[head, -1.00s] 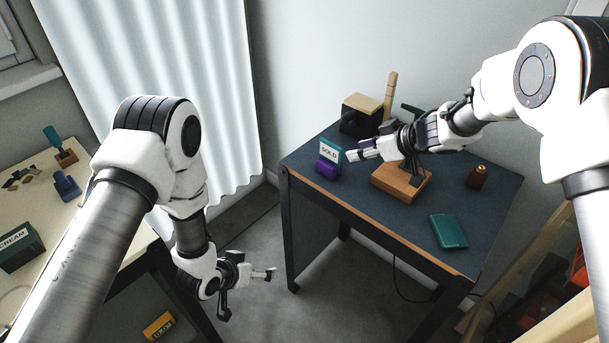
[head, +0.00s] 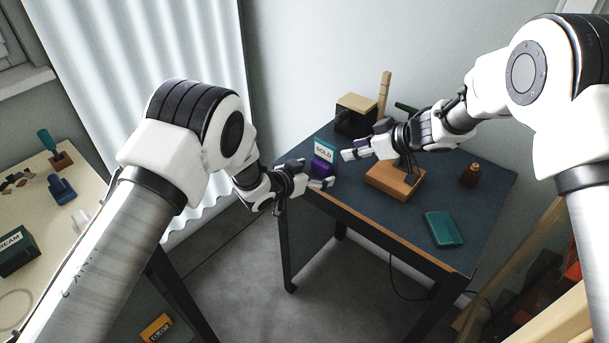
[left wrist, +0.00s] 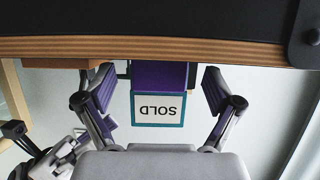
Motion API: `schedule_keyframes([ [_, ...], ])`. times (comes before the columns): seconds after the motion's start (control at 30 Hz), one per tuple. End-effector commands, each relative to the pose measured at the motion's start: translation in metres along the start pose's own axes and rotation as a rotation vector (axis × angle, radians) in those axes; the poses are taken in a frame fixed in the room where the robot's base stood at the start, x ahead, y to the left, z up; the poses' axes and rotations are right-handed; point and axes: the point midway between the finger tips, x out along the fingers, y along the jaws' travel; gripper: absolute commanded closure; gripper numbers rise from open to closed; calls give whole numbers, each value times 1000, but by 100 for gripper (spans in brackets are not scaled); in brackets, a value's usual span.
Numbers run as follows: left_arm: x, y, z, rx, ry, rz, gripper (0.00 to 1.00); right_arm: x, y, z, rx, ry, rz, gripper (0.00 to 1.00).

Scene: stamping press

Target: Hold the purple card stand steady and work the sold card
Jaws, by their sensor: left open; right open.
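The purple card stand (head: 321,165) stands near the left edge of the dark table and holds the teal-edged SOLD card (head: 324,151). In the left wrist view the card (left wrist: 158,108) and purple stand (left wrist: 159,75) appear upside down, between my open fingers. My left gripper (head: 325,182) is open at the table's edge, close to the stand; I cannot tell whether it touches. My right gripper (head: 348,154) is open and empty, just right of the card and apart from it. The left fingers (left wrist: 159,90) flank the stand with a gap on each side.
A wooden-based press (head: 394,182) stands right of the stand, partly behind my right arm. A black box with a wooden top (head: 357,103) is behind. The table's wooden front edge (head: 400,235) is close.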

Motion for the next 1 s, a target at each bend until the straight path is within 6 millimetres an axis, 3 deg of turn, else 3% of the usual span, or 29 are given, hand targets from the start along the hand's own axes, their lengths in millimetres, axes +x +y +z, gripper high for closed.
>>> schedule_keyframes([
  [0.27,6,0,0,-1,-1,0,8,0,0,0,0,0,0,58],
  [0.3,6,0,0,-1,-1,0,12,0,0,0,0,0,0,58],
  [0.47,6,0,0,-1,-1,0,69,0,0,0,0,0,0,58],
  [0.57,6,0,0,-1,-1,0,72,0,0,0,0,0,0,58],
  [0.6,6,0,0,-1,-1,0,46,0,0,0,0,0,0,58],
  [0.73,6,0,1,-1,-2,0,92,0,0,0,0,0,0,58],
  [1.0,6,0,1,-1,-2,0,94,0,0,0,0,0,0,58],
])
